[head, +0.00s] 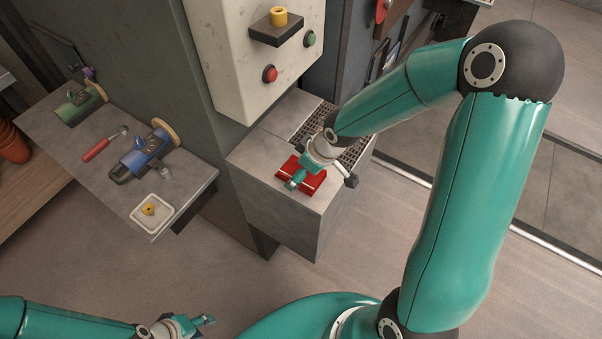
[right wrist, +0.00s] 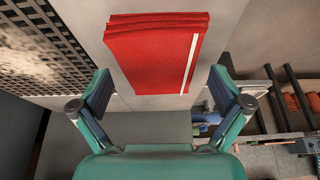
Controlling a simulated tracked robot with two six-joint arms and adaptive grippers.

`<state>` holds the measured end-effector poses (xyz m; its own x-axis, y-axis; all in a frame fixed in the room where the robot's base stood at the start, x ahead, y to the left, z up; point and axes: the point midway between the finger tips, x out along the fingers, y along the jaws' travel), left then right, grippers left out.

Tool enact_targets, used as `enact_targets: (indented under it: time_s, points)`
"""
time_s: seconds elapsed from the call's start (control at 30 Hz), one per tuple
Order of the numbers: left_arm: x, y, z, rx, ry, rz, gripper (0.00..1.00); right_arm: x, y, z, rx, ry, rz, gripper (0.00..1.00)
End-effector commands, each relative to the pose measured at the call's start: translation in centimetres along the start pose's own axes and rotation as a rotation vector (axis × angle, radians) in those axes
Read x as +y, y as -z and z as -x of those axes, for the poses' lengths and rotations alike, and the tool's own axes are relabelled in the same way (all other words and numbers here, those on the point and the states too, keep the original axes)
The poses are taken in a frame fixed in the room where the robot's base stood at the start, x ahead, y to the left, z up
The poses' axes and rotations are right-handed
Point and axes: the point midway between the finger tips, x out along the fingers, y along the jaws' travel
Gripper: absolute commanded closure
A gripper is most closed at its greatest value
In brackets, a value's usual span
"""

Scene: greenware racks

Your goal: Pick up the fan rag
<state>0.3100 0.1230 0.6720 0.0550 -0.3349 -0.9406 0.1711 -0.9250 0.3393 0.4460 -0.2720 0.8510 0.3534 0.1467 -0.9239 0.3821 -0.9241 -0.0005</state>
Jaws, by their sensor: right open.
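A folded red rag (head: 315,184) with a white stripe lies on top of a grey block. In the right wrist view, the red rag (right wrist: 150,50) lies beyond the fingertips, its folded layers showing along one edge. My right gripper (right wrist: 160,90) is open and empty, its fingers apart on either side of the rag's near end. In the head view, my right gripper (head: 318,181) is over the rag and hides part of it. My left gripper (head: 203,322) is low at the bottom edge, away from the rag; its jaw opening is unclear.
The grey block (head: 318,222) has a dark grate (head: 325,112) set in its top behind the rag. A pale control box (head: 240,80) with red and green buttons stands behind. A shelf (head: 75,140) at left holds tools and a white tray (head: 139,218).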

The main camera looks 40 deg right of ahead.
Motion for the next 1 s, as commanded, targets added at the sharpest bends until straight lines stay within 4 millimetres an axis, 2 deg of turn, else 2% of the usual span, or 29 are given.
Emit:
enact_targets:
  time_s: [0.07,0.1,0.4,0.43,0.77,1.0]
  points:
    - [0.0,0.0,0.0,0.000,0.000,0.000,0.60,-0.1,0.1,0.0,0.000,0.000,0.002,0.00]
    - [0.0,0.0,0.0,0.000,0.000,0.000,0.60,-0.1,0.1,0.0,0.000,0.000,0.002,0.03]
    - [0.0,0.0,0.0,0.000,0.000,0.000,0.60,-0.1,0.1,0.1,0.000,0.000,0.002,0.53]
    - [0.0,0.0,0.0,0.000,0.000,0.000,0.60,-0.1,0.1,0.1,0.000,0.000,0.002,0.57]
    - [0.1,0.0,0.2,0.000,0.000,0.000,0.60,-0.1,0.2,0.4,0.000,-0.001,0.001,0.57]
    - [0.4,0.0,1.0,0.000,0.000,0.000,0.60,0.0,1.1,2.5,0.002,-0.002,0.003,0.57]
